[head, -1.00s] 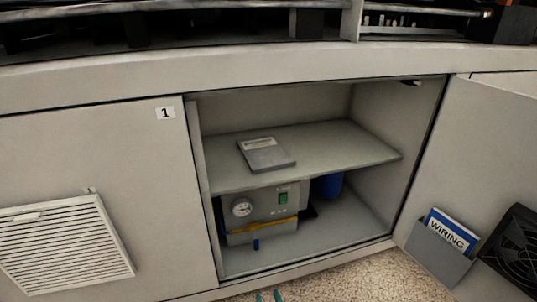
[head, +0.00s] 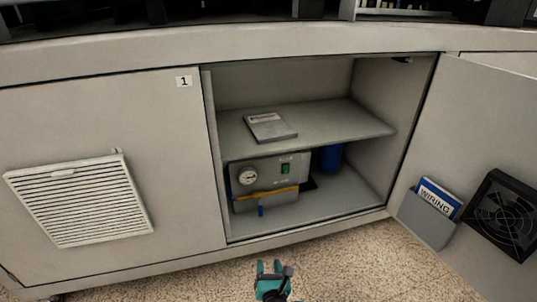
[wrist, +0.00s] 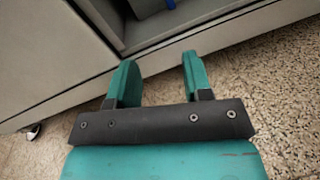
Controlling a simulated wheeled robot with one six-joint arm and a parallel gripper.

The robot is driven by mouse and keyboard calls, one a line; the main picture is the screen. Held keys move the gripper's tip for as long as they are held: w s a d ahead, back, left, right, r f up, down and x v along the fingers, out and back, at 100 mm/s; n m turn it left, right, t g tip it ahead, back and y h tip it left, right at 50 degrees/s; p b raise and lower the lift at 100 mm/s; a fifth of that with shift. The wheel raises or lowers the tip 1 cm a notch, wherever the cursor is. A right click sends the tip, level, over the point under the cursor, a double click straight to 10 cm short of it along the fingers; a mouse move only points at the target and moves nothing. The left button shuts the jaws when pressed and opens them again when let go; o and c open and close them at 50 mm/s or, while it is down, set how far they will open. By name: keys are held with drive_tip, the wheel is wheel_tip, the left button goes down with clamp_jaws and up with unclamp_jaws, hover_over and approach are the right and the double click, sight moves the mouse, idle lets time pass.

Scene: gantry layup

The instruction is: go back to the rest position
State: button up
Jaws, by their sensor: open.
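My gripper (head: 269,267) is at the bottom of the head view, over the speckled floor in front of the open cabinet (head: 300,232). In the wrist view my gripper (wrist: 158,75) has its two teal fingers apart, with nothing between them. It is clear of the cabinet's bottom edge, which lies beyond the fingertips.
The right door (head: 465,150) stands open, with a WIRING booklet (head: 434,196) in a pocket and a fan (head: 503,214). Inside are a grey box with a gauge (head: 268,182), a blue cylinder (head: 331,158) and a flat grey item (head: 270,126) on the shelf (head: 350,125). The floor (head: 350,262) is clear.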

drive_tip(key=w+d+r+m+g+h, duration=0.1)
drive_tip(key=w+r+m+g+h, duration=0.2)
drive_tip(key=w+r+m, duration=0.45)
drive_tip(key=w+r+m+g+h, duration=0.2)
drive_tip(key=w+r+m+g, duration=0.15)
drive_tip(key=r+m, duration=0.55)
wheel_tip(320, 180, up, 8)
drive_tip(key=d+m+g, duration=0.2)
drive_tip(key=d+m, duration=0.1)
drive_tip(key=s+d+r+m+g+y, duration=0.2)
drive_tip(key=s+d+r+m+g, duration=0.15)
drive_tip(key=s+r, duration=0.5)
drive_tip(key=s+d+r+m+g+y, duration=0.2)
drive_tip(key=s+d+r+m, duration=0.15)
drive_tip(key=s+r, duration=0.5)
drive_tip(key=s+d+r+m+g+y, duration=0.15)
drive_tip(key=s+r, duration=0.25)
drive_tip(key=s, duration=0.5)
drive_tip(key=s+d+r+g+y, duration=0.1)
drive_tip(key=s+d+r+g, duration=0.15)
drive_tip(key=s, duration=0.75)
wheel_tip(320, 180, up, 34)
drive_tip(key=t+p, duration=0.1)
drive_tip(key=p, duration=3.2)
drive_tip(key=shift+f, duration=0.25)
